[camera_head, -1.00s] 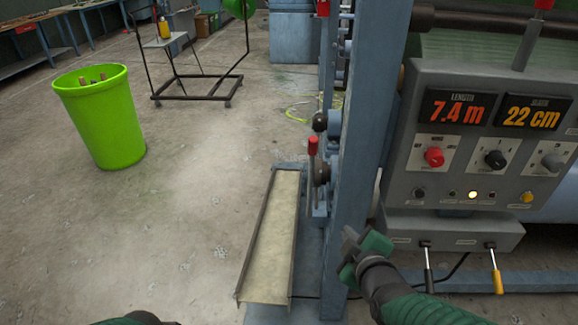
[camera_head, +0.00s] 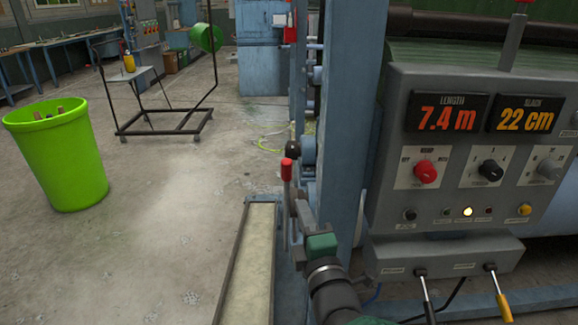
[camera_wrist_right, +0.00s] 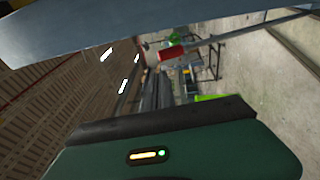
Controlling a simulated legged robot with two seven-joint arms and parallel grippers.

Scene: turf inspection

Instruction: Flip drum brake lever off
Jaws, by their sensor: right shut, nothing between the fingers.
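A red-handled lever (camera_head: 287,170) stands upright on the side of the blue machine post (camera_head: 345,130). A black-knobbed lever (camera_head: 292,148) is just behind it. I cannot read a label that says which is the drum brake. My right gripper (camera_head: 302,218) is shut and empty, low beside the post and just below and right of the red handle. It covers part of the lever's base, and I cannot tell whether it touches it. In the right wrist view the red handle (camera_wrist_right: 172,53) lies beyond the green gripper body (camera_wrist_right: 180,155). My left gripper is not in view.
The grey control box (camera_head: 455,150) is close on the right, with black (camera_head: 429,311) and yellow (camera_head: 504,306) toggle levers below. A narrow tray (camera_head: 247,265) lies left of the post. A green bin (camera_head: 57,155) and wheeled frame (camera_head: 165,125) stand farther left; floor between is clear.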

